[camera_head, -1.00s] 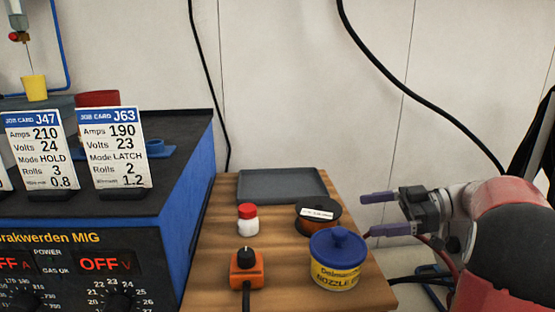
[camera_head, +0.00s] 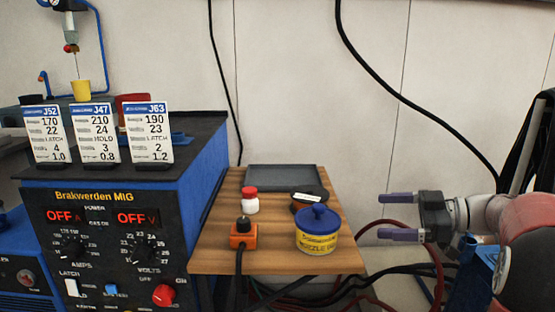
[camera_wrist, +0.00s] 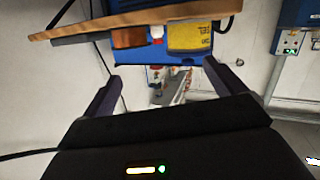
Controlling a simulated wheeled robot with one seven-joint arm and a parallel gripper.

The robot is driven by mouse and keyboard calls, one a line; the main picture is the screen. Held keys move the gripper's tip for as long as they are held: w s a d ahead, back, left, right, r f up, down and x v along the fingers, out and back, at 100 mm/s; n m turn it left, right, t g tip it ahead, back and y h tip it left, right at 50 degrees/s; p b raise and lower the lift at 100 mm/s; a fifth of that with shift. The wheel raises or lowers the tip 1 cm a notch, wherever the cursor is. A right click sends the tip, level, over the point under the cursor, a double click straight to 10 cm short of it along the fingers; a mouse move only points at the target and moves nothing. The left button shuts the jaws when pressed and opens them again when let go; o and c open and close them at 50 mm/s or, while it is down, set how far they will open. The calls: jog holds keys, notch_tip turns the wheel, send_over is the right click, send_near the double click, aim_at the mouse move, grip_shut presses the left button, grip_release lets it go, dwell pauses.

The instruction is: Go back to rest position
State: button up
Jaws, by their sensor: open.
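My gripper (camera_head: 398,216) is open and empty in the head view, to the right of the wooden table (camera_head: 270,262) and apart from it. Its two purple fingers point left, one above the other. In the wrist view the spread fingers of my gripper (camera_wrist: 157,90) have nothing between them close up. The yellow nozzle tub (camera_head: 318,240) with its blue lid stands on the table, nearest to my gripper; it also shows in the wrist view (camera_wrist: 190,38).
The table also holds a grey tray (camera_head: 280,178), a dark spool (camera_head: 307,198), a red-capped white bottle (camera_head: 250,202) and an orange knob box (camera_head: 243,235). The blue welder (camera_head: 120,225) stands left with job cards on top. Cables (camera_head: 420,262) hang at the right.

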jog(key=w+a+r+m+t+h+p, duration=0.15)
jog(key=w+r+m+t+h, duration=0.35)
jog(key=r+m+t+h, duration=0.5)
jog(key=s+a+f+m+g+h, duration=0.1)
jog(key=s+a+f+m+g, duration=0.1)
jog(key=s+f, duration=0.4)
jog(key=s+a+f+m+g+h+p, duration=0.1)
jog(key=s+f+g, duration=0.3)
jog(key=s, duration=0.8)
jog(key=s+a+f+m+g+h, duration=0.2)
jog(key=s+a+f+g+h, duration=0.1)
jog(key=s+f, duration=0.6)
jog(key=shift+s+a+m+g, duration=0.3)
jog(key=shift+s+a+g, duration=0.1)
jog(key=shift+s+a, duration=0.1)
